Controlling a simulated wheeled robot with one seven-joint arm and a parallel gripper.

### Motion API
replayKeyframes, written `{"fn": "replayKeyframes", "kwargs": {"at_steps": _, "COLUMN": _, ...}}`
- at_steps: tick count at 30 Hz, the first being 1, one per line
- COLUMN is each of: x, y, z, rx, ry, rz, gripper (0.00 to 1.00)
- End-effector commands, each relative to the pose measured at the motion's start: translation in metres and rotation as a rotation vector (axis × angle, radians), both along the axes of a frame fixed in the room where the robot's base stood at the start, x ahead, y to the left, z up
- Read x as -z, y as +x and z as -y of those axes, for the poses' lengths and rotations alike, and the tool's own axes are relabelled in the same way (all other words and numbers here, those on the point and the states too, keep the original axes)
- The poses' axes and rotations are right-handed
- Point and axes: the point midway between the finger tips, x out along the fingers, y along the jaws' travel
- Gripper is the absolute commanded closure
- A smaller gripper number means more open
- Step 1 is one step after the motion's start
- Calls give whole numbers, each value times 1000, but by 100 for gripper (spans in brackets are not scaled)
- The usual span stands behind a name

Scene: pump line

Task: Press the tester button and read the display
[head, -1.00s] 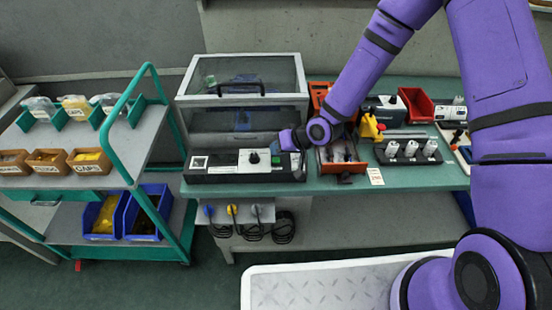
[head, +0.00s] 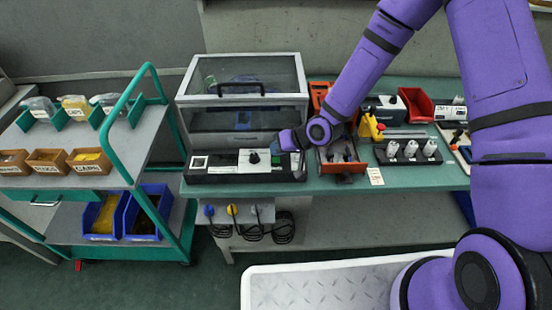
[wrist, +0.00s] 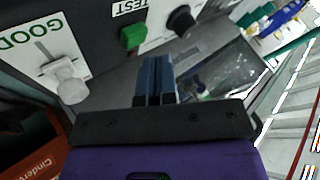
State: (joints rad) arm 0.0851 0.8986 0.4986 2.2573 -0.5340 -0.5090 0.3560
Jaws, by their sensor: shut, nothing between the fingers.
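The tester (head: 225,167) is a long dark box at the front edge of the bench, with a white panel and black knob. In the wrist view its green button (wrist: 133,36) sits beside the word TEST, near the black knob (wrist: 182,20). A white plate (wrist: 45,45) there reads GOOD in green, with a pale lever on it. My gripper (wrist: 155,62) is shut and empty, its blue fingers below the green button in the picture; I cannot tell the gap. In the head view my gripper (head: 280,147) is at the tester's right end. I cannot make out a display reading.
A clear-lidded case (head: 245,95) stands behind the tester. A green-framed cart (head: 150,110) stands left. Plugs with cables (head: 232,211) hang below the bench edge.

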Motion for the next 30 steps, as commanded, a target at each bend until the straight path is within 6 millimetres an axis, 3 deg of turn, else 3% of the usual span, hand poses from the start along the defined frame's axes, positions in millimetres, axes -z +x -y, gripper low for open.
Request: {"fn": "replayKeyframes", "kwargs": {"at_steps": 30, "x": 11, "y": 0, "z": 0, "rx": 0, "ry": 0, "rz": 0, "gripper": 100}}
